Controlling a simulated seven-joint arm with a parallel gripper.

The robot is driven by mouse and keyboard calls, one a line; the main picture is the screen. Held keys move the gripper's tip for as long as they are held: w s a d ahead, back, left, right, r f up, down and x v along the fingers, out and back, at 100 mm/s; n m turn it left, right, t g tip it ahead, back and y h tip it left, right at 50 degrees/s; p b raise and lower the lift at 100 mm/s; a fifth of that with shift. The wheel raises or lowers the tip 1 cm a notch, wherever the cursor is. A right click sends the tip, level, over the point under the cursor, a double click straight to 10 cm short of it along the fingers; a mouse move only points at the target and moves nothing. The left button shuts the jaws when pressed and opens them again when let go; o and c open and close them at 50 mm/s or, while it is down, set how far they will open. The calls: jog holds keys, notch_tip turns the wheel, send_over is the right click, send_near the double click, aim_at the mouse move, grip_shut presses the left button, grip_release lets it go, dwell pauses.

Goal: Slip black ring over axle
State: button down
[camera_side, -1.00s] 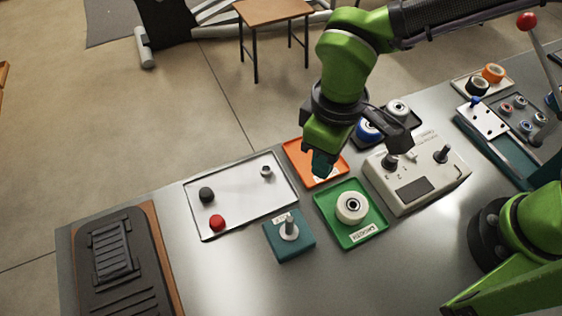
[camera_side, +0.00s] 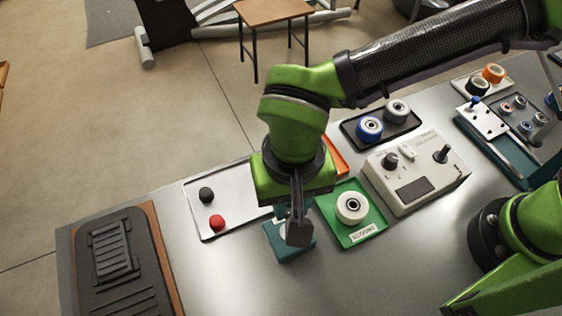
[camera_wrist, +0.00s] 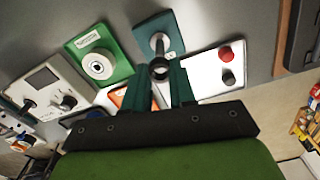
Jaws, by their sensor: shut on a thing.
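The teal block (camera_side: 292,252) stands on the table in front of my gripper. Its upright axle is mostly hidden behind my gripper in the side view. In the wrist view the teal block (camera_wrist: 176,37) shows with its pale axle (camera_wrist: 158,43). My gripper (camera_wrist: 161,76) has teal fingers shut on a small black ring (camera_wrist: 160,71). The ring appears just below the axle in that view, close to it. Whether the ring is around the axle's tip or only near it I cannot tell. In the side view my gripper (camera_side: 298,216) hides the ring.
A white tray (camera_side: 232,226) with a black knob (camera_side: 206,194) and a red knob (camera_side: 217,222) lies to the left. A green tray (camera_side: 376,222) with a white wheel (camera_side: 352,207) is close on the right. A grey control box (camera_side: 415,175) stands beyond it.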

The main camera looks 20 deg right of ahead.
jog(key=shift+f, duration=3.35)
jog(key=shift+r, duration=0.2)
jog(key=shift+r, duration=0.6)
jog(key=shift+r, duration=0.2)
jog(key=shift+r, duration=0.6)
jog(key=c, duration=1.2)
grip_release()
